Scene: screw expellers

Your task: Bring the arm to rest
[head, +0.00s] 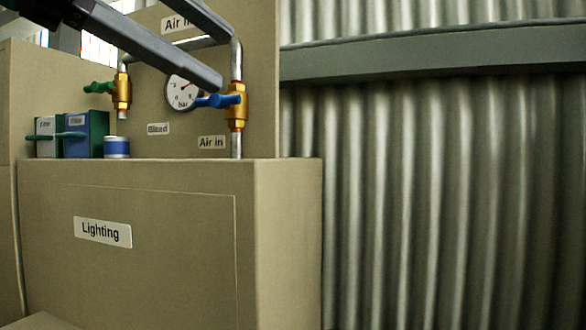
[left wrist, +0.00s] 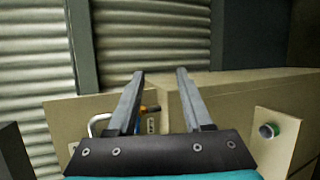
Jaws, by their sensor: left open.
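My left gripper (head: 222,60) reaches in from the upper left in the head view. Its two grey fingers are apart and nothing is between them. In the left wrist view the open fingers (left wrist: 160,74) point toward the beige cabinet and the corrugated wall. In the head view the fingers pass in front of the pipework and partly cover the round gauge (head: 183,92). One fingertip appears just above the blue handle (head: 217,101) of a brass valve (head: 237,107); I cannot tell whether they touch. My right gripper is in neither view.
A beige cabinet (head: 150,256) marked "Lighting" fills the lower left. A green-handled valve (head: 122,90), a blue-banded cup (head: 117,147) and a blue-green box (head: 85,135) are near its top. A corrugated wall (head: 450,200) with a grey beam (head: 430,57) stands at right.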

